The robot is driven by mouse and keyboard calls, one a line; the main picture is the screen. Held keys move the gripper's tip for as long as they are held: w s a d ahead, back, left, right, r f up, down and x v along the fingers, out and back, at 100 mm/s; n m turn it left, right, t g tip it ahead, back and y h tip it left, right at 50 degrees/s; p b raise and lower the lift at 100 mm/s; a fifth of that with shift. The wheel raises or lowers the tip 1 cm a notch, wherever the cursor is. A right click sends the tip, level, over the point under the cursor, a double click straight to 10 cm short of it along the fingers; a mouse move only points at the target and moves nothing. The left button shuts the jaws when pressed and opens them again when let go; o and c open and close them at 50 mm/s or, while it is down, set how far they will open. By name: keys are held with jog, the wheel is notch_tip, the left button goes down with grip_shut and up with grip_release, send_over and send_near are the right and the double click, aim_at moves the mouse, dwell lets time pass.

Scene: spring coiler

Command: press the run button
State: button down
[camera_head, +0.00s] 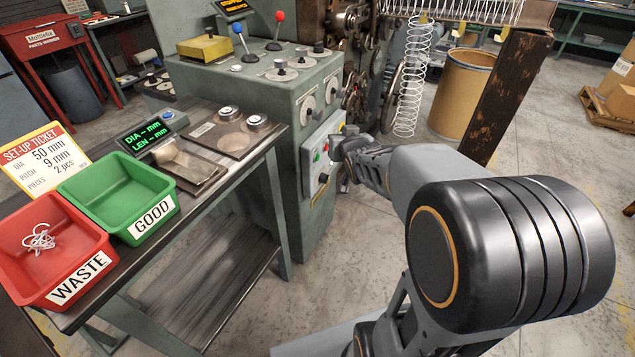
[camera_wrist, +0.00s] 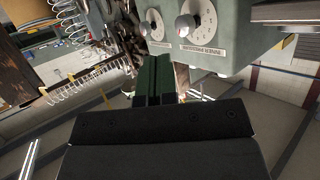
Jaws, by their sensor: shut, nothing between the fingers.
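A grey control box (camera_head: 322,160) is on the side of the green coiler cabinet (camera_head: 250,75), facing right towards my arm. It bears a small green button (camera_head: 316,157), a small red spot near it and a dark knob (camera_head: 323,178). I cannot read which one is marked run. My gripper (camera_head: 340,143) is close in front of the box's upper right part and hides some of it. Whether it touches the box I cannot tell. In the wrist view my gripper (camera_wrist: 153,65) has its dark green fingers together, with nothing between them; the buttons are not visible there.
A workbench (camera_head: 205,150) at left holds a red waste bin (camera_head: 80,280) with wire scraps and a green good bin (camera_head: 115,180). A hanging spring (camera_head: 410,85), a rusty post (camera_head: 510,90) and a drum (camera_head: 462,95) stand behind my arm. Dial knobs (camera_wrist: 187,27) show above the fingers.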

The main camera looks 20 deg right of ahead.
aim_at(317, 158)
jog(key=w+d+f+t+y+b, duration=0.2)
jog(key=d+f+t+b, duration=0.1)
jog(key=f+t+b, duration=0.2)
jog(key=w+d+f+t+y+b, duration=0.2)
jog(key=f+t+b, duration=0.3)
jog(key=f+b, duration=0.5)
jog(key=shift+d+f+n, duration=0.4)
jog(key=shift+d+f, duration=0.3)
jog(key=shift+d, duration=0.1)
jog(key=shift+w, duration=0.15)
jog(key=w+a, duration=0.6)
jog(key=shift+w, duration=0.2)
jog(key=shift+w+a, duration=0.1)
jog(key=shift+w, duration=0.05)
dwell(1.0)
jog(key=shift+w+a+b, duration=0.15)
jog(key=shift+w+b, duration=0.05)
jog(key=shift+b, duration=0.25)
